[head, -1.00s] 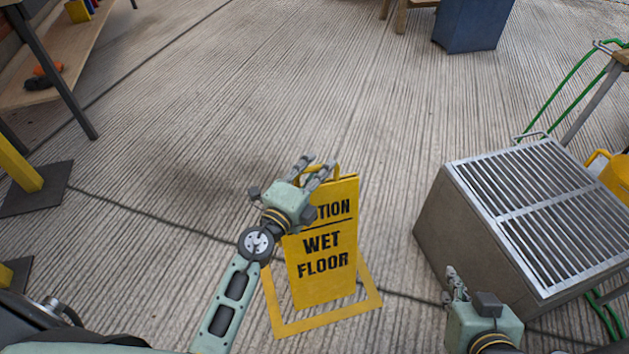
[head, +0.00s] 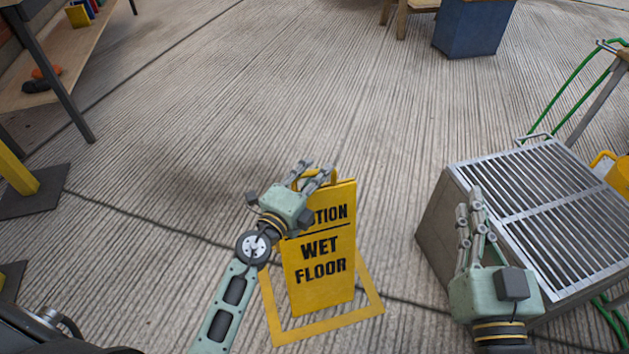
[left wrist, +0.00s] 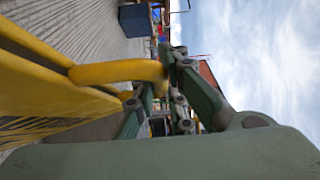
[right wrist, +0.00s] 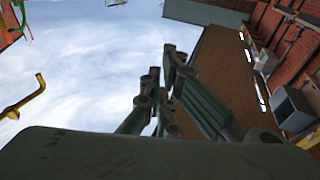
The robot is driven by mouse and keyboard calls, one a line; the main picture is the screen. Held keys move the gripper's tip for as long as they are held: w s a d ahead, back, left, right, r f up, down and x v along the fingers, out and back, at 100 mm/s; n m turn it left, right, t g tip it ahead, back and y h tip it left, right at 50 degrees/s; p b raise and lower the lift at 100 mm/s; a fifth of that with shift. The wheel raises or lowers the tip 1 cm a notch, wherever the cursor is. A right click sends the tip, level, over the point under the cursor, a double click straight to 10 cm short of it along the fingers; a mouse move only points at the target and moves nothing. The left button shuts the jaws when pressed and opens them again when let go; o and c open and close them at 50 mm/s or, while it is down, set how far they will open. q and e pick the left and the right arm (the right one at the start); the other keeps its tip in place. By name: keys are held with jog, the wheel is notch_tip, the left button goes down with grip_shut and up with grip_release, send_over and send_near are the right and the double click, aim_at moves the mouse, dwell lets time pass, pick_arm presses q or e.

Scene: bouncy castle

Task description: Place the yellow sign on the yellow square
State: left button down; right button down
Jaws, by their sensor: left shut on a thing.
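The yellow wet-floor sign (head: 319,285) is upright, its lettered face toward me. My left gripper (head: 318,172) is shut on the yellow handle at its top; the handle also shows in the left wrist view (left wrist: 115,71). The yellow square (head: 335,326) is an outline on the floor. The sign's lower edge appears inside this outline; I cannot tell whether it touches the floor. The sign hides the outline's far part. My right gripper (head: 470,203) is empty, in front of the metal-topped box at the right; its fingers look close together, but its opening is unclear.
A box with a slatted metal top (head: 545,205) stands close on the right. A blue box (head: 472,27) is at the back. A shelf (head: 70,65) and yellow post (head: 17,168) are on the left. The ribbed floor beyond the sign is clear.

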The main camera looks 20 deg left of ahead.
pick_arm(q)
jog(key=shift+f+b, duration=0.75)
jog(key=shift+b, duration=0.2)
pick_arm(e)
jog(key=s+r+t+y, duration=0.2)
jog(key=s+r+t, duration=0.2)
jog(key=r, duration=0.5)
jog(key=shift+s+r+t, duration=0.15)
jog(key=shift+r+t, duration=0.15)
jog(key=shift+t, duration=0.7)
jog(key=shift+s, duration=0.1)
pick_arm(q)
jog(key=c, duration=2.2)
grip_release()
jog(key=shift+f, duration=0.2)
jog(key=o, duration=0.4)
jog(key=shift+o, duration=0.2)
pick_arm(e)
jog(key=shift+s+r, duration=0.1)
jog(key=shift+r, duration=0.05)
pick_arm(q)
jog(key=shift+r, duration=0.1)
